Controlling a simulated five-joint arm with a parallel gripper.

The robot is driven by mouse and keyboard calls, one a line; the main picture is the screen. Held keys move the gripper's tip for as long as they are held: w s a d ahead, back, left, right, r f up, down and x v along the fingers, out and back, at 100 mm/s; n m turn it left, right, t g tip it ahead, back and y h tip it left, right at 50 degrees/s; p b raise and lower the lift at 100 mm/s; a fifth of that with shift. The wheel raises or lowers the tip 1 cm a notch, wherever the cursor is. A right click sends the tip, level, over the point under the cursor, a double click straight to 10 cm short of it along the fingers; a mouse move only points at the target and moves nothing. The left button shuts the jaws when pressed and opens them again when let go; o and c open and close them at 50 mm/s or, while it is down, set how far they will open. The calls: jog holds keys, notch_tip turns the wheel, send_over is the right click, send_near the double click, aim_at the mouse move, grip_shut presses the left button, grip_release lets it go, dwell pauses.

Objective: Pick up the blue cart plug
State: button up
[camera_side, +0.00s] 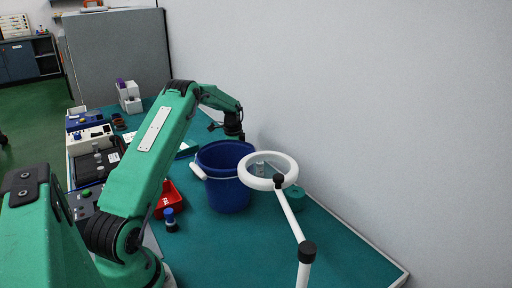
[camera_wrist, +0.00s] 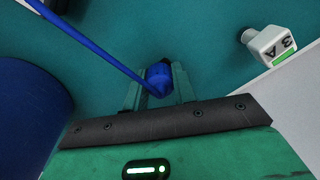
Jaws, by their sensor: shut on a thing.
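The blue cart plug (camera_wrist: 160,76) sits between the two green fingers of my gripper (camera_wrist: 157,84) in the wrist view. My gripper is shut on it. A thin blue cable runs from the plug toward the upper left. In the side view my gripper (camera_side: 239,137) points down behind the far rim of the blue bucket, so its fingertips and the plug are hidden there. Whether the plug touches the bench cannot be told.
A blue bucket (camera_side: 228,190) stands close to my gripper; its side also fills the left of the wrist view (camera_wrist: 30,105). A white block marked "3 A" (camera_wrist: 274,43) is at upper right. A white ring lamp (camera_side: 245,172), red tray (camera_side: 172,196) and blue-topped bottle (camera_side: 170,224) stand nearer.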

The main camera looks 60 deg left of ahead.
jog(key=shift+r, duration=0.1)
jog(key=shift+r, duration=0.9)
notch_tip(320, 180, up, 2)
jog(key=shift+r, duration=0.2)
jog(key=w+d+r, duration=0.1)
jog(key=d+r, duration=0.5)
jog(key=d, duration=0.5)
jog(key=shift+w+d+r, duration=0.3)
jog(key=shift+w, duration=0.1)
